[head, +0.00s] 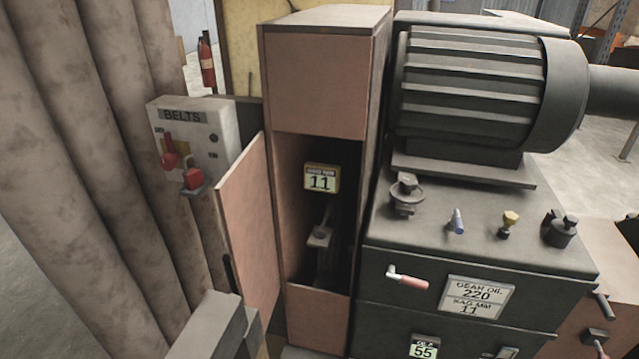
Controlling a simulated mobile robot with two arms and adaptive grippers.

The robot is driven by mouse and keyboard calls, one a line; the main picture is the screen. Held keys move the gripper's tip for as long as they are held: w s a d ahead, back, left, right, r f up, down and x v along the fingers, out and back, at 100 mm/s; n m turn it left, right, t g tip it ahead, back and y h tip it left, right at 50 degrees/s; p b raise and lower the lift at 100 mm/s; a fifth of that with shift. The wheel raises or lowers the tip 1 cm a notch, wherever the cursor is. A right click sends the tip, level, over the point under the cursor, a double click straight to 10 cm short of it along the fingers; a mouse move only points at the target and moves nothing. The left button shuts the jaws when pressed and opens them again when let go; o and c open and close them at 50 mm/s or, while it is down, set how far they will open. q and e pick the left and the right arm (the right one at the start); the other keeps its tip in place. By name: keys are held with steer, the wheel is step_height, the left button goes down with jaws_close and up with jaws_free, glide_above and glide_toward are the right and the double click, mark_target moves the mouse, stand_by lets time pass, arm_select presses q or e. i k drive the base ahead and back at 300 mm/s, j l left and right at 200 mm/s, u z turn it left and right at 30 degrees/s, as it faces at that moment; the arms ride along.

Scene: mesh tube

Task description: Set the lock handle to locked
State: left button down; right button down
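A grey control box labelled BELTS (215,135) is at the left. It carries a red lever (169,158), hanging down from its mount, and a red padlock-like block (193,178) at its lower edge. A lever with a red grip (410,281) sits on the front of the dark gear-oil housing (375,300), pointing right and slightly down. I cannot tell from the picture which of these is the lock handle. Neither gripper can be made out in the head view.
A tall brown cabinet (322,85) stands with its lower door (250,220) swung open, showing a tag marked 11 (321,178). A ribbed motor (470,90) sits on the housing among small caps. A grey block (213,322) is at the bottom.

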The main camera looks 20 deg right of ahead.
mark_target(421, 285)
steer(key=l+z, duration=0.15)
steer(key=z, duration=1)
